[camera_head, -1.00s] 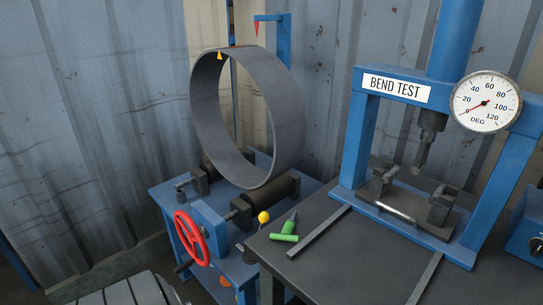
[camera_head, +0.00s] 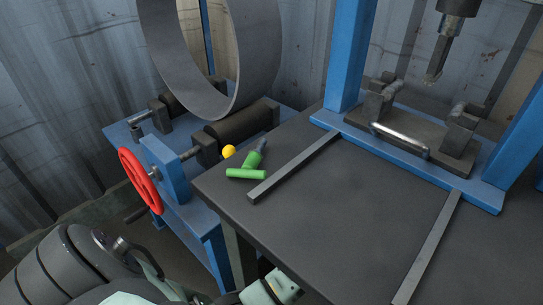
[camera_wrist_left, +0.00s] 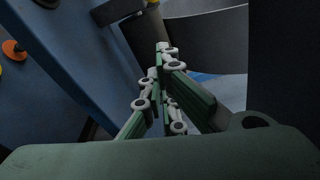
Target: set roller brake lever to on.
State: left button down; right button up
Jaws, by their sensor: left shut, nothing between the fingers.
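A yellow ball knob (camera_head: 228,151) shows in the head view beside the roller stand, just behind the dark table's left edge. It may be the brake lever's end; its shaft and any on/off marking are hidden. My left gripper (camera_head: 272,289) is partly in view at the bottom, low in front of the table and well apart from the knob. In the left wrist view my left gripper (camera_wrist_left: 165,48) has its green fingers together and empty. An orange knob (camera_wrist_left: 13,50) is at that view's left edge, on a blue panel.
The blue roller stand (camera_head: 170,167) carries a large grey ring (camera_head: 222,104) and a red handwheel (camera_head: 138,181). The dark table (camera_head: 320,215) holds green-handled items (camera_head: 247,172), metal bars (camera_head: 295,165) and the blue bend-test press (camera_head: 350,60). The front middle of the table is clear.

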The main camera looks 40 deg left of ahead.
pick_arm(q)
jog(key=s+a+b, duration=0.1)
jog(key=s+a, duration=0.1)
jog(key=a, duration=0.5)
jog(key=shift+a+r, duration=0.2)
jog(key=shift+r, duration=0.05)
pick_arm(e)
jog(key=shift+f, duration=0.55)
pick_arm(q)
jog(key=shift+r, duration=0.1)
pick_arm(e)
jog(key=shift+r, duration=0.1)
